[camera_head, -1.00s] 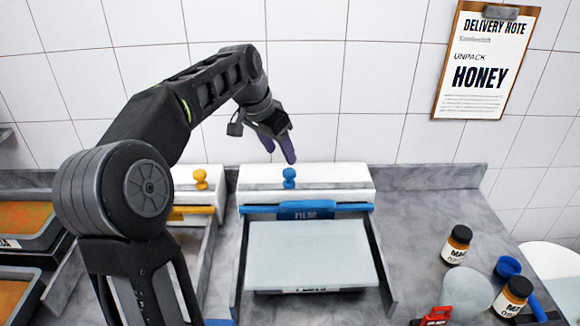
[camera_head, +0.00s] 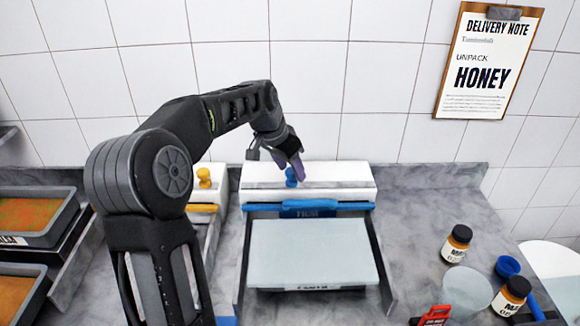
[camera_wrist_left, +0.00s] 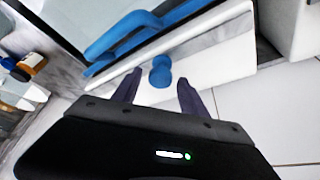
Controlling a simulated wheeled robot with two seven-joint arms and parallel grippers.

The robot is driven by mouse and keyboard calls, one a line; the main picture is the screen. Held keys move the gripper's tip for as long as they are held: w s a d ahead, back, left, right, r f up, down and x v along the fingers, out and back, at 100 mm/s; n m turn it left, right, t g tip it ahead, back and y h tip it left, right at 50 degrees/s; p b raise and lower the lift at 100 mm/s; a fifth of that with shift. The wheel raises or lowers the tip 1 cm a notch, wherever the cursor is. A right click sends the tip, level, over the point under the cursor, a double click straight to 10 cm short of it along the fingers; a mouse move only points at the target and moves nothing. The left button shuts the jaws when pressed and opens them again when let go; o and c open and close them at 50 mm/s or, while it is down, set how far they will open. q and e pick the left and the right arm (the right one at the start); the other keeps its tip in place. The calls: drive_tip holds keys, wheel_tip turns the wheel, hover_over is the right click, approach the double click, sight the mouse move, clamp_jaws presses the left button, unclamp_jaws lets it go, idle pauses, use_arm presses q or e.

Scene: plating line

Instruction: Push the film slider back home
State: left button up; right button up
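The film slider is a blue knob (camera_head: 291,176) on top of the white film dispenser (camera_head: 345,181), near the left part of its top. A blue bar marked FILM (camera_head: 310,208) runs along the dispenser's front. My left gripper (camera_head: 296,172) is just above and behind the knob, its purple fingers partly covering it. My right gripper is in neither view.
A pale covered tray (camera_head: 312,252) lies in front of the dispenser. A second dispenser with a yellow knob (camera_head: 204,178) stands to the left, partly behind my arm. Jars (camera_head: 457,243) and a blue lid (camera_head: 508,266) stand at right. The back right counter (camera_head: 430,205) is clear.

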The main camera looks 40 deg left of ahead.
use_arm(q)
clamp_jaws()
idle(0.3)
idle(0.9)
